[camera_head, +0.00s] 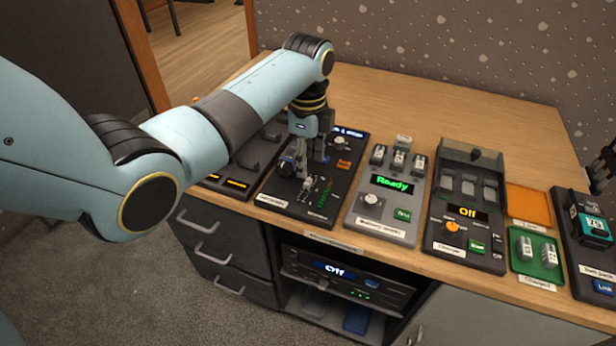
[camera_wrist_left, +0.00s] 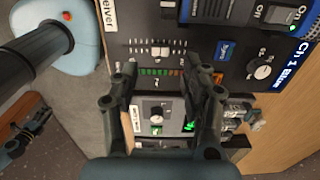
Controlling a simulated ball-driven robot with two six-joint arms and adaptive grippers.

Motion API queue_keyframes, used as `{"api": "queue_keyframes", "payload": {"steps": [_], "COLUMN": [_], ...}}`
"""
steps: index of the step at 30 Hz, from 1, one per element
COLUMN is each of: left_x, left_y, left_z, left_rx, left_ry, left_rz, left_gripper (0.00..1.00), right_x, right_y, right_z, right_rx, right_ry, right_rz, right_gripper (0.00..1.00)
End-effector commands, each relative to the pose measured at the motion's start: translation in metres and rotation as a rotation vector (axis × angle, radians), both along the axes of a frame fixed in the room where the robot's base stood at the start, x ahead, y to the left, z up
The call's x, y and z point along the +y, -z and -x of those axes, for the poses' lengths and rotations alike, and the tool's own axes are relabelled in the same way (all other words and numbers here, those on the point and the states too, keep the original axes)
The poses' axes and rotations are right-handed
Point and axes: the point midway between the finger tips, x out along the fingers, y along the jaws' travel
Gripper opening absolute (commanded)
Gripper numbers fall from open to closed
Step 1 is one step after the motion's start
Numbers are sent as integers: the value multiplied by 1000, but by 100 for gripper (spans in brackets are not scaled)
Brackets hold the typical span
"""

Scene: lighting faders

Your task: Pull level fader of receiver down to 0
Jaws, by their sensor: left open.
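The receiver (camera_head: 291,208) is a dark panel on the desk, with its name label also showing at the top of the left wrist view (camera_wrist_left: 110,14). Its level fader has a pale knob (camera_wrist_left: 160,50) near the middle of a ticked slot, beside a green and red light bar (camera_wrist_left: 160,72). My left gripper (camera_head: 305,168) is over the receiver and hides part of it. In the left wrist view its two fingers (camera_wrist_left: 166,74) are open, either side of the knob's line, with nothing seen between them. Contact with the knob cannot be told. A dark part of my right gripper (camera_head: 602,170) seems to show at the right edge.
Right of the receiver stand a grey panel reading Ready (camera_head: 390,210), a charger panel reading Off (camera_head: 468,240) and a green tray (camera_head: 520,260). Another dark panel (camera_head: 240,172) lies close on the left. Clear wood (camera_head: 450,115) lies behind.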

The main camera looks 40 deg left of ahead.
Motion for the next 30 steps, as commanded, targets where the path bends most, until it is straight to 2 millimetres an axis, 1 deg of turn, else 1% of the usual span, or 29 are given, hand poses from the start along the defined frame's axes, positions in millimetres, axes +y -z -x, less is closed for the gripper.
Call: {"api": "queue_keyframes", "payload": {"steps": [1, 3, 6, 9, 13, 20, 23, 30], "left_x": [0, 0, 0, -1, -1, 0, 0, 0], "left_y": [12, 25, 41, 50, 55, 56, 56, 56], "left_z": [1, 1, 0, 0, 0, 0, 0, 0], "left_rx": [3, 3, 2, 0, 0, -1, -1, -1], "left_ry": [0, 0, 0, -1, -1, -1, -1, -1], "left_rz": [1, 1, 0, 1, 0, 0, 0, 0], "left_gripper": [46, 46, 46, 46, 46, 46, 34, 3], "right_x": [0, 0, 0, 0, 0, 1, 2, 4], "right_y": [3, 5, 8, 9, 10, 10, 10, 10], "right_z": [0, 0, 1, 1, 1, 1, 1, 1], "right_rx": [0, 1, 1, 1, 1, 1, 1, 1], "right_ry": [0, 0, 0, 0, 0, 0, 1, 2], "right_rz": [0, 0, 0, 0, 0, -1, -3, -5], "right_gripper": [40, 40, 40, 40, 40, 40, 40, 40]}}
